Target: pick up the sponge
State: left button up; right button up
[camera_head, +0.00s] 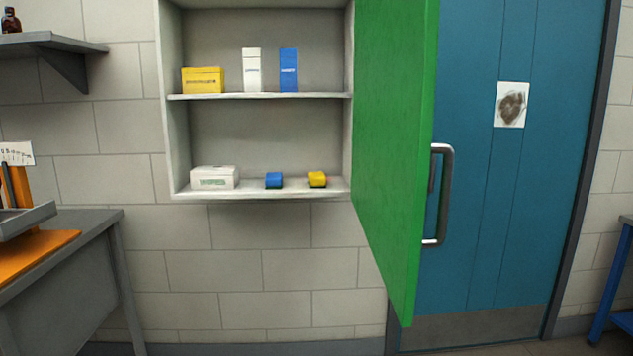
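Two small blocks that look like sponges sit on the lower shelf of the open wall cabinet (257,193). One is blue (274,179) and stands near the middle. The other is yellow (317,178), to the right of it, and both seem to have a dark underside. I cannot tell for certain which one is the sponge. Neither of my grippers is in view.
A white box (214,178) sits left of the blocks. A yellow box (202,80), a white carton (251,70) and a blue carton (288,70) stand on the shelf above. The green cabinet door (395,140) is swung open before a blue door (480,220). A grey desk (65,270) is at left.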

aim_at(273, 181)
jog(key=u, duration=0.7)
jog(key=i, duration=0.7)
jog(key=u, duration=0.45)
jog(key=i, duration=0.9)
jog(key=z, duration=0.55)
